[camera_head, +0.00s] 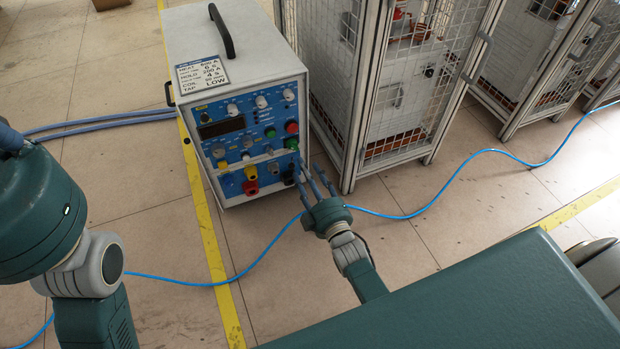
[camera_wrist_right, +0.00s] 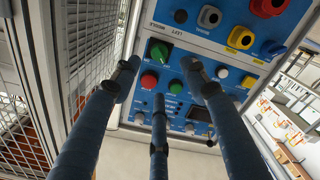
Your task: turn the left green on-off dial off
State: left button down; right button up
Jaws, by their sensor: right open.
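The heater's blue front panel (camera_head: 245,140) faces my right side in the head view. A green dial (camera_wrist_right: 158,50) with a dark grip shows in the right wrist view, where the panel looks upside down; it also shows at the panel's right side in the head view (camera_head: 292,143). A second round green control (camera_wrist_right: 175,86) shows in the wrist view, near a red button (camera_wrist_right: 148,81). My right gripper (camera_head: 314,172) is in front of the panel's lower right; in the wrist view its three blue fingers (camera_wrist_right: 160,76) are spread and empty around the green dial's area. Contact cannot be told. My left gripper is not visible.
Mesh-doored cabinets (camera_head: 400,90) stand close to the right of the heater (camera_head: 240,65). A thin blue cable (camera_head: 420,214) crosses the floor. A yellow floor line (camera_head: 207,230) runs past the heater's left. Coloured sockets (camera_wrist_right: 208,16) sit near the dial in the wrist view.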

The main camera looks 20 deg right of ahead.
jog(key=shift+s, duration=1.35)
